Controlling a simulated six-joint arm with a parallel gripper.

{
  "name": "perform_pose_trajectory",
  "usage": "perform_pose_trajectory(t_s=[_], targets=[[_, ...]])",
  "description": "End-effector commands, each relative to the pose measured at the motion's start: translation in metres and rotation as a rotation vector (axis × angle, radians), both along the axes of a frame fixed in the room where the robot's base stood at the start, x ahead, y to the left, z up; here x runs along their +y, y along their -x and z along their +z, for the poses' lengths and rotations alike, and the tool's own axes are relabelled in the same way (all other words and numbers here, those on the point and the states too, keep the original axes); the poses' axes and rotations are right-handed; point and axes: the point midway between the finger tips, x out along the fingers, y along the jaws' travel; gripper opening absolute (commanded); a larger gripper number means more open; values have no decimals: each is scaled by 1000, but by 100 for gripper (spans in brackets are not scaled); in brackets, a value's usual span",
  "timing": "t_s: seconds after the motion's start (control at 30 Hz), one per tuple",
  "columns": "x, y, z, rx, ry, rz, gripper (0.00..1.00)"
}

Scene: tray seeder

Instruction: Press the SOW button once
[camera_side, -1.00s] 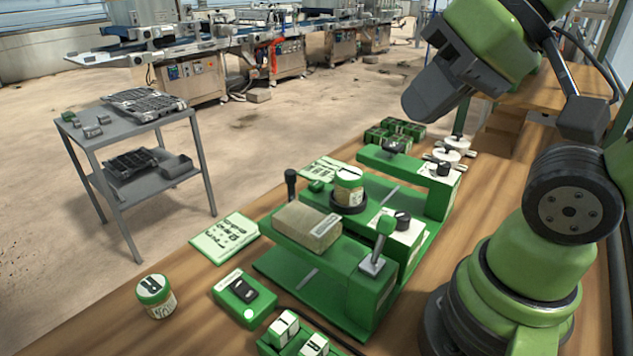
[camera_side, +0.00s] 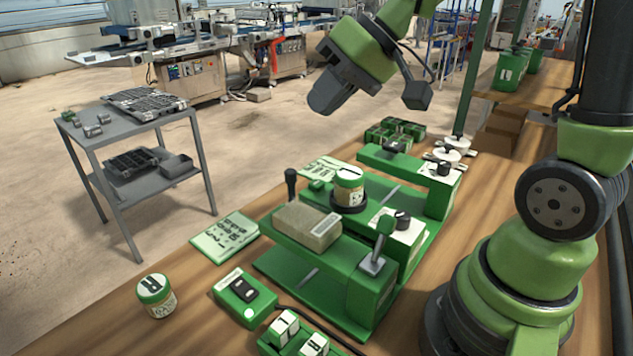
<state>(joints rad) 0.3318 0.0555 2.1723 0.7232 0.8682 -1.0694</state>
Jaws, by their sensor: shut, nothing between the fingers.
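My gripper (camera_side: 324,103) is shut and empty, a dark grey block high above the far side of the bench. It hangs well clear of the green tray seeder (camera_side: 368,292), behind it in the picture. The seeder carries a tan block, a jar (camera_side: 349,184) with a green lid, a lever (camera_side: 381,247) and a black knob (camera_side: 403,221). A green control box (camera_side: 231,297) with a black rocker and a pale round spot sits at the front left. I cannot read the word SOW on any part, so I cannot tell which is its button.
A second jar (camera_side: 157,297) stands at the bench's left edge. A printed card (camera_side: 225,237) lies beside the seeder. A box with two white rockers (camera_side: 285,327) is at the front. Small green packs (camera_side: 393,131) lie at the back. A grey side table (camera_side: 140,139) stands apart.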

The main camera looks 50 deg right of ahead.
Motion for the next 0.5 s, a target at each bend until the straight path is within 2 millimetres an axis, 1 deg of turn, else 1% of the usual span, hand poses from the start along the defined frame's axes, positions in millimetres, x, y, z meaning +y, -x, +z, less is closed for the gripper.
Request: perform_pose_trajectory(t_s=[0.03, 0.1, 0.2, 0.33, 0.5], targets=[[-10, -11, -10, -4, -13, -5, 0], [-21, -25, -20, -27, -23, -6, 0], [-35, -39, -34, -57, -29, -10, 0], [-49, -51, -47, -85, -27, -17, 0], [-55, -55, -53, -100, -24, -20, 0]])
